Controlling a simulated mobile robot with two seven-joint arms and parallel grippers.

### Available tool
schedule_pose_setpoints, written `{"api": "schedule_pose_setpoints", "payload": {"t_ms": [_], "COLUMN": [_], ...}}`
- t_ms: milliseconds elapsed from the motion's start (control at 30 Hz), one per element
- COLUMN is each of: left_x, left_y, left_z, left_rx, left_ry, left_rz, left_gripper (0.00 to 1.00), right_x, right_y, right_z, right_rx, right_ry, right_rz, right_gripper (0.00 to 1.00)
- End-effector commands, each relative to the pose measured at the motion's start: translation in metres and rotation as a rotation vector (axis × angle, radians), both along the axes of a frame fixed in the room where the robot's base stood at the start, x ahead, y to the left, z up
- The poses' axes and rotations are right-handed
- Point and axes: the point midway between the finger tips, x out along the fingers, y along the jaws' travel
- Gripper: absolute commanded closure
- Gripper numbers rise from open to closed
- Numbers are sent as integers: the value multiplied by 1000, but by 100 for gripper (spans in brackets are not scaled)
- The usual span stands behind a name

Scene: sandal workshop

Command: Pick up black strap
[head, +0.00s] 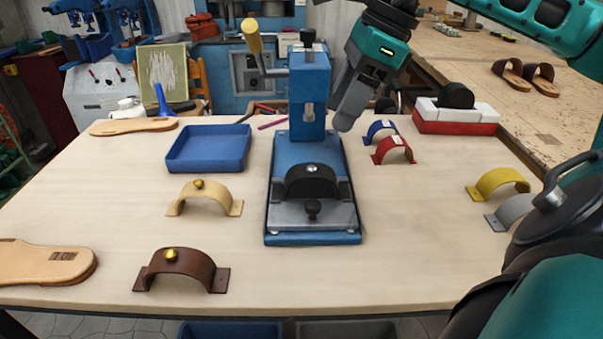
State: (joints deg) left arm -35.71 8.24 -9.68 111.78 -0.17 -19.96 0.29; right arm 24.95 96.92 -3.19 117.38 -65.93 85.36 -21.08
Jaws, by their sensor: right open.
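A black arched strap (311,181) with a silver stud sits on the metal bed of the blue press (309,95), at the middle of the table. My right gripper (346,118) is open, beside the press column, above and behind the strap to its right. It points down and is apart from the strap. Its fingers overlap in this view, and nothing shows between them. My left gripper is not in view.
A brown strap (181,271), tan strap (204,197), red strap (393,150), blue strap (380,130), yellow strap (497,183) and grey strap (509,213) stand on the table. A blue tray (208,163) lies left of the press. A rounded black piece (456,95) rests on a white-and-red block (455,118).

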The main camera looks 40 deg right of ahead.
Motion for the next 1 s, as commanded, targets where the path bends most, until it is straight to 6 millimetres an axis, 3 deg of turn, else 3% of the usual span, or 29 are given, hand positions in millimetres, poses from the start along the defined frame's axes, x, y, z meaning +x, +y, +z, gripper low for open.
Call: {"api": "schedule_pose_setpoints", "payload": {"t_ms": [300,533,700,1000], "left_x": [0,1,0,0], "left_y": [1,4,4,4], "left_z": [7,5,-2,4], "left_rx": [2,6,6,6], "left_ry": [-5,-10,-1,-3], "left_rz": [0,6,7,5], "left_gripper": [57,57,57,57], "right_x": [13,16,16,22], "right_y": [18,22,26,32], "right_z": [-52,-69,-97,-114], "right_rx": [10,6,7,8], "right_ry": [4,3,6,1], "right_rz": [4,1,2,1], "right_gripper": [45,45,45,45]}}
